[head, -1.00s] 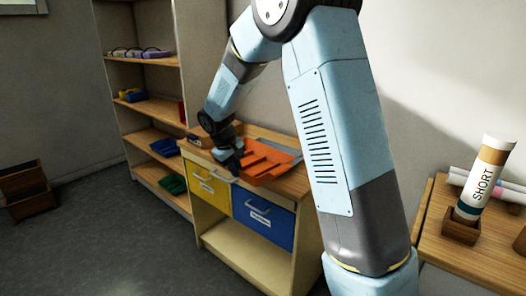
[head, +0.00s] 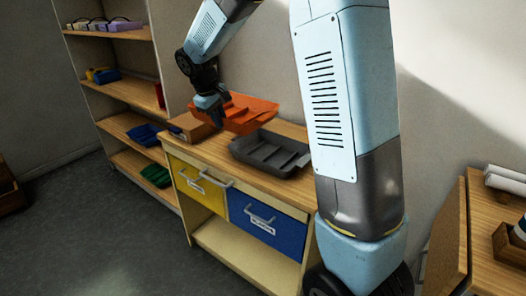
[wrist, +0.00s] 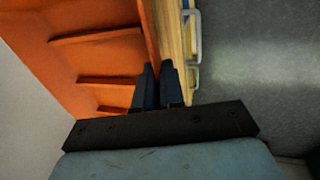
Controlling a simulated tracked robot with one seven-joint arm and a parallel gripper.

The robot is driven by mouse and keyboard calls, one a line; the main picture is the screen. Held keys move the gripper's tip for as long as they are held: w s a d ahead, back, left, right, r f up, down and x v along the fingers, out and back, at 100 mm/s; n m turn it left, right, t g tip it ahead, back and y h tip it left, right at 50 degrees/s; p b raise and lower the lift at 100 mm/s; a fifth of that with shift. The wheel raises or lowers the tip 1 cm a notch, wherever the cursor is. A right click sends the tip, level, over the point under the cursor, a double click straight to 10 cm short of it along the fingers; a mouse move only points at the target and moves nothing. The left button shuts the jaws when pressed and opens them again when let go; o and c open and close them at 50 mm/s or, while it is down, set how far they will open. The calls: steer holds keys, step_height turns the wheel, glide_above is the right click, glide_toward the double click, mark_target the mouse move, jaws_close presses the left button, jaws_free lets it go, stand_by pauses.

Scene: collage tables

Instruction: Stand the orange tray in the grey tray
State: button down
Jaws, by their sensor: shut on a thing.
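The orange tray (head: 252,110), with ridges across its inside, is held by its left rim in my gripper (head: 214,108). It looks raised above the wooden cabinet top, behind the grey tray and partly past its left end. In the wrist view the orange tray (wrist: 95,55) fills the upper left, and my gripper's fingers (wrist: 157,85) pinch its side wall. The grey tray (head: 268,152), also ridged, lies empty on the cabinet top in front. The exact gap between the trays cannot be told.
The cabinet (head: 225,168) has a yellow drawer (head: 194,188) and a blue drawer (head: 265,222). A brown box (head: 190,127) sits at the top's left end. A shelf unit (head: 118,90) with several small items stands at the left. My arm hides some of the right side.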

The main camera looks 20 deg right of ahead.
steer(key=s+d+f, duration=0.1)
steer(key=d, duration=0.1)
steer(key=s+d+f, duration=0.1)
steer(key=d, duration=0.2)
steer(key=s+d+f, duration=0.1)
steer(key=d+f, duration=0.1)
steer(key=shift+d, duration=0.35)
steer(key=d+f, duration=0.1)
steer(key=s+d+f, duration=0.1)
steer(key=f, duration=0.1)
steer(key=d+f, duration=0.1)
steer(key=shift+s+d+f, duration=0.25)
steer(key=shift+f, duration=0.1)
steer(key=x, duration=0.3)
steer(key=shift+s+f, duration=0.35)
steer(key=shift+f, duration=0.05)
steer(key=shift+s, duration=0.1)
steer(key=shift+f, duration=0.15)
